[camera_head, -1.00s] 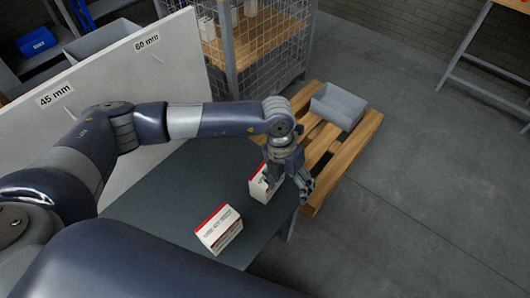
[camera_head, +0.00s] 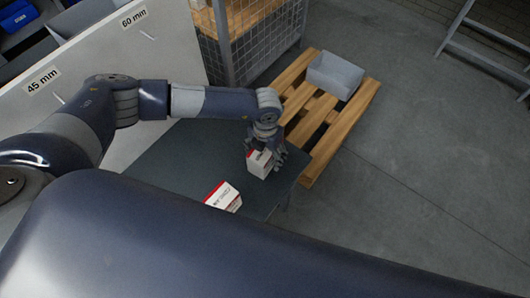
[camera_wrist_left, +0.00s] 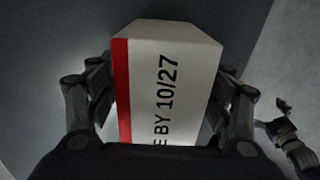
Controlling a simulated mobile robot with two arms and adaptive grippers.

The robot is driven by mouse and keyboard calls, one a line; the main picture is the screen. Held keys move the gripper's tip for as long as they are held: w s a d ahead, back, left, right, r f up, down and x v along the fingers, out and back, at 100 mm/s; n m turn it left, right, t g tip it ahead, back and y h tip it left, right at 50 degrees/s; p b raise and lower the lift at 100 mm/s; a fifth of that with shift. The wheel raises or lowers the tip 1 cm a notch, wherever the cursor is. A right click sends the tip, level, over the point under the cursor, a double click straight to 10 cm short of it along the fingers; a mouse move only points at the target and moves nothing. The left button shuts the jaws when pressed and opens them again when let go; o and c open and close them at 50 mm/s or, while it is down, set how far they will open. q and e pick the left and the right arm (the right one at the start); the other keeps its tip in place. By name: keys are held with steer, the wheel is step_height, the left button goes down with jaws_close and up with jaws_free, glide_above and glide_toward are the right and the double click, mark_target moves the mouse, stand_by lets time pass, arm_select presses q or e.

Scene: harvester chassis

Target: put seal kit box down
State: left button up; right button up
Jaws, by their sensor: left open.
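The seal kit box (camera_head: 259,166), white with a red band, is on the dark table (camera_head: 175,165) near its right edge. My left gripper (camera_head: 264,152) is over it, open, with its fingers on either side. In the left wrist view the box (camera_wrist_left: 165,85) reads "BY 10/27" and sits between the open fingers of my left gripper (camera_wrist_left: 160,100). Whether a finger still touches it is unclear. A dark jointed part at the wrist view's right edge looks like my right gripper (camera_wrist_left: 283,128); its finger state is unclear.
A second red-and-white box (camera_head: 223,197) is on the table, partly hidden by my arm. A grey bin (camera_head: 335,76) sits on a wooden pallet (camera_head: 325,155) beyond the table. A grey panel marked 45 mm and 60 mm (camera_head: 105,60) stands behind. Table is clear left of the boxes.

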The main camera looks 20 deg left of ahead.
arm_select(q)
steer(key=shift+f, duration=0.6)
steer(key=c, duration=1.3)
